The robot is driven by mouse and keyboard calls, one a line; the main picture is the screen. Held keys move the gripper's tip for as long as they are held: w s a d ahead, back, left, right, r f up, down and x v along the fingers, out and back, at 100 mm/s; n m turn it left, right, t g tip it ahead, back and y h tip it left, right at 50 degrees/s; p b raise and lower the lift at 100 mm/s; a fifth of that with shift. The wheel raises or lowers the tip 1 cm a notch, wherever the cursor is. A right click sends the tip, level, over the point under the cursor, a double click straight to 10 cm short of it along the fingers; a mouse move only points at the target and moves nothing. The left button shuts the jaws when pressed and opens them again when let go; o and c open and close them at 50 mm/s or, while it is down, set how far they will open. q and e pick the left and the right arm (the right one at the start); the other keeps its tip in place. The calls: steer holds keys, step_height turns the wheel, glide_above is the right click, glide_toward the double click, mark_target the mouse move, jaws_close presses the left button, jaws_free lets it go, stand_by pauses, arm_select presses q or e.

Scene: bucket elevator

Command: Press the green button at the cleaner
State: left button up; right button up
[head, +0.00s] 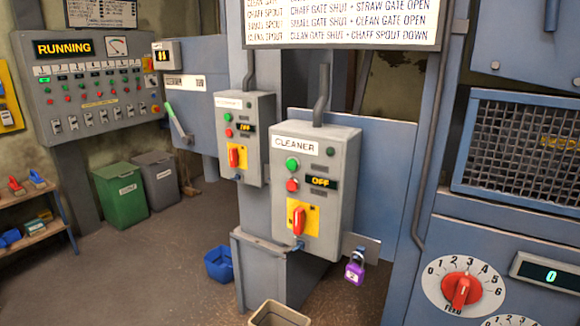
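The cleaner box (327,215) is a grey control box labelled CLEANER, mounted on a post at the middle of the head view. Its green button (292,164) is at the upper left of its face, above a red button (292,185). A small display beside them reads OFF (320,182). Below is a red rotary handle (299,221) on a yellow plate, standing roughly upright. A purple padlock (355,270) hangs from a bracket at the box's lower right. Neither of my grippers shows in this view.
A similar grey box (244,140), also reading OFF, stands to the left. A wall panel (92,85) reads RUNNING. A blue bucket (219,264) and a beige bin (279,315) are on the floor. A red dial (461,291) is at right. Open floor lies at left.

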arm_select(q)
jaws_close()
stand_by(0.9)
